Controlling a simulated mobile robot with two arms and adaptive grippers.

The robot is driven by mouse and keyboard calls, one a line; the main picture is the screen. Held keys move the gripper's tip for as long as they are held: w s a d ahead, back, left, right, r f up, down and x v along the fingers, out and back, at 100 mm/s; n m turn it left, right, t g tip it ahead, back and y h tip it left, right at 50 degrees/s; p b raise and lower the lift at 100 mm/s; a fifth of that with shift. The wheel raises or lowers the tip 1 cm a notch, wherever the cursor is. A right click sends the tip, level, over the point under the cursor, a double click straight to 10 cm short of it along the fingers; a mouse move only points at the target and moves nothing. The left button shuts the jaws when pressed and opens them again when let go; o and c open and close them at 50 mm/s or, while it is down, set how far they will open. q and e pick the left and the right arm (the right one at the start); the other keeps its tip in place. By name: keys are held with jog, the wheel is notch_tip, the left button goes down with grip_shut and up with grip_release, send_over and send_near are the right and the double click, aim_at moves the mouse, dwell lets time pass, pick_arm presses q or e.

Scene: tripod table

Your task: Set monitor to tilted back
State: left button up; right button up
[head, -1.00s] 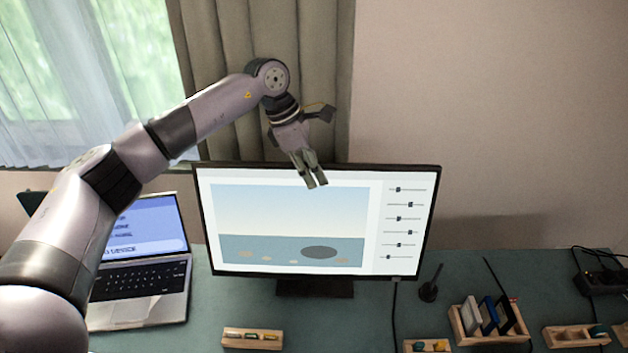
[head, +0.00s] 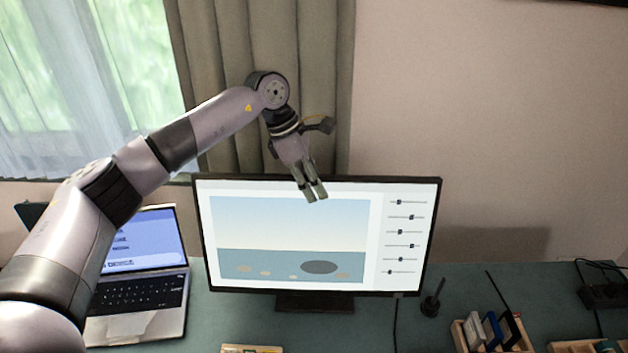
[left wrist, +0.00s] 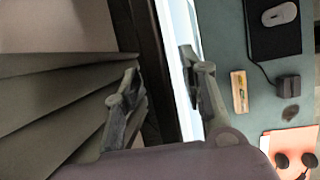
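The monitor (head: 290,235) stands on the table on a dark base (head: 315,303), its lit screen facing me. I cannot tell its exact tilt from here. My left gripper (head: 313,196) points down at the middle of its top edge, and its fingers overlap the top of the screen in the head view. In the left wrist view, the monitor's dark edge and white screen strip (left wrist: 179,60) run between the spread fingers of the left gripper (left wrist: 160,85). The gripper looks open and empty; contact with the monitor cannot be told. My right gripper is not in view.
A laptop (head: 140,290) stands open at the left, partly behind my left arm. A pen stand (head: 430,305), a wooden holder (head: 487,332) and a dark cable box (head: 605,295) are at the right. The curtain (head: 235,60) hangs behind the monitor.

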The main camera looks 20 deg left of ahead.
pick_arm(q)
jog(key=shift+f, duration=0.1)
jog(key=v, duration=1.2)
